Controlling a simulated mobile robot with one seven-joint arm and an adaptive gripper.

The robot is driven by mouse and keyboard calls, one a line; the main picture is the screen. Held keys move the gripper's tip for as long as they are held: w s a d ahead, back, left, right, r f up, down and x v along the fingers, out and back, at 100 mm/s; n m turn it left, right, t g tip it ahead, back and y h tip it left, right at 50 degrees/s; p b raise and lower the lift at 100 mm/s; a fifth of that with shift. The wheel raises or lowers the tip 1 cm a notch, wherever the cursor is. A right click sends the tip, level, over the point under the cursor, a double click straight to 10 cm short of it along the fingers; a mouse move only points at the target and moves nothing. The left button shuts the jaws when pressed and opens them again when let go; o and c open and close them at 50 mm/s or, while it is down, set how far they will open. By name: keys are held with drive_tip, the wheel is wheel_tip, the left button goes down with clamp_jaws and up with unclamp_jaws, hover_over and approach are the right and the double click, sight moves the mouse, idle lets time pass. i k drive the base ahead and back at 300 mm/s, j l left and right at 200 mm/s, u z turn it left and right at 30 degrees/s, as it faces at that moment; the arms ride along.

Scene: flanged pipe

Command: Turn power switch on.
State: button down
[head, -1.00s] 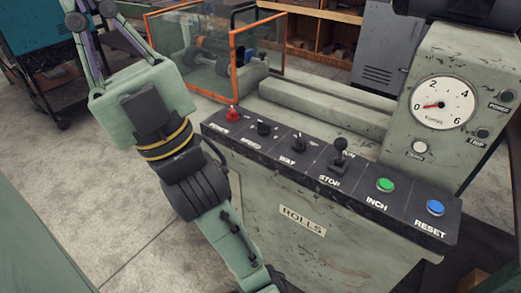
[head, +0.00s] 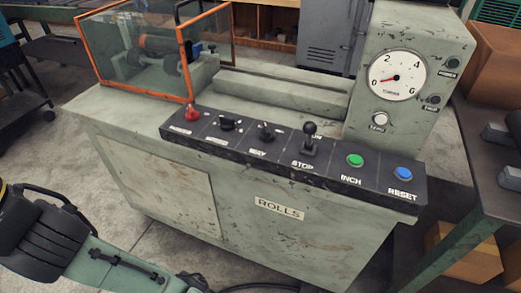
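The control panel (head: 335,178) is a black sloping strip on the front of the green-grey machine (head: 270,235). A red switch (head: 192,114) stands at its left end; its label is too blurred to read. To its right are a black rotary switch (head: 228,123), a small lever switch (head: 266,132) and a black ball-topped lever (head: 310,137). Which one is the power switch cannot be read. A small dark lamp (head: 452,63) labelled POWER sits right of the gauge. My arm shows at the lower left, apart from the panel. My gripper is out of view.
A green button (head: 355,160) and a blue button (head: 403,173) are at the panel's right. The gauge (head: 397,77) points near zero. An orange-framed clear guard (head: 135,55) stands at the back left. A table (head: 490,180) is at right. Open floor lies left.

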sight(192, 116)
drive_tip(key=i, duration=0.15)
drive_tip(key=i+u, duration=0.15)
drive_tip(key=u, duration=0.2)
drive_tip(key=i+j+u, duration=0.1)
drive_tip(key=u, duration=1.1)
drive_tip(key=i+l, duration=0.05)
